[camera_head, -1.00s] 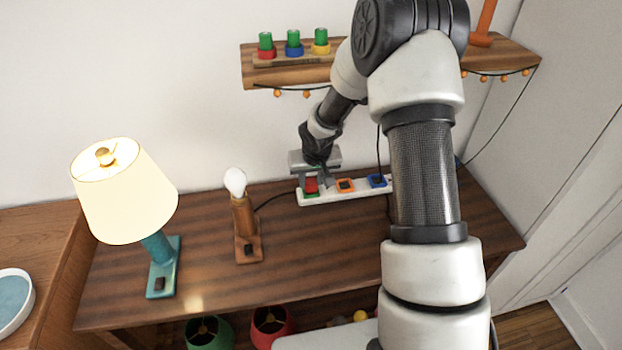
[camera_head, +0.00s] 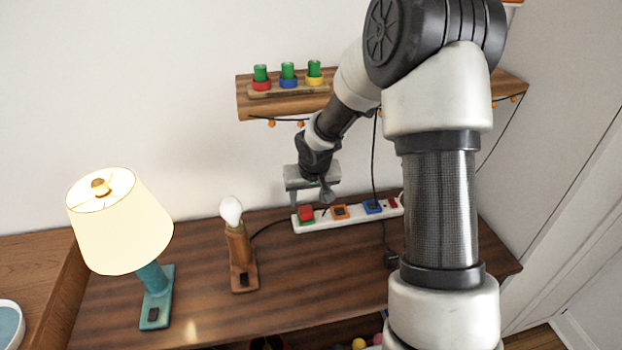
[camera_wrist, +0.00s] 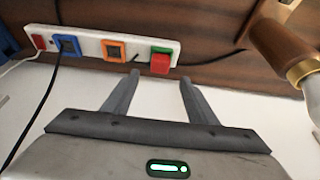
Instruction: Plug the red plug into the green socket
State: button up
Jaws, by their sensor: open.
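The red plug (camera_head: 306,212) sits in the green socket (camera_head: 304,221) at the left end of the white power strip (camera_head: 350,220). In the wrist view, the red plug (camera_wrist: 160,64) covers the lower part of the green socket (camera_wrist: 161,49); how deep it sits cannot be told. My gripper (camera_head: 310,202) is open and empty, just above the plug. In the wrist view, my gripper's fingertips (camera_wrist: 160,76) are apart and short of the plug, with nothing between them.
The strip also has an orange socket (camera_head: 340,211), a blue socket (camera_head: 372,206) with a black cord, and a red switch (camera_head: 393,203). A bare-bulb lamp (camera_head: 239,255) and a shaded lamp (camera_head: 120,220) stand left. A shelf (camera_head: 257,104) hangs above. The table's front middle is clear.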

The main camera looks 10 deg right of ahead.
jog(key=p+v, duration=0.1)
jog(key=v, duration=0.9)
jog(key=shift+r, duration=0.2)
jog(key=s+r+t+p, duration=0.1)
jog(key=s+r+p, duration=0.5)
jog(key=s+r, duration=1.6)
jog(key=s, duration=0.4)
jog(key=shift+s+r+p, duration=0.3)
jog(key=shift+r, duration=0.05)
jog(key=shift+g, duration=0.5)
jog(key=w+f+b, duration=0.5)
jog(key=w+f, duration=0.3)
jog(key=w+f+b, duration=0.6)
jog(key=w+f, duration=0.2)
jog(key=w, duration=0.1)
jog(key=w+f+b, duration=0.5)
jog(key=w+f, duration=0.3)
jog(key=shift+w+d+b, duration=0.1)
jog(key=shift+w+b, duration=0.25)
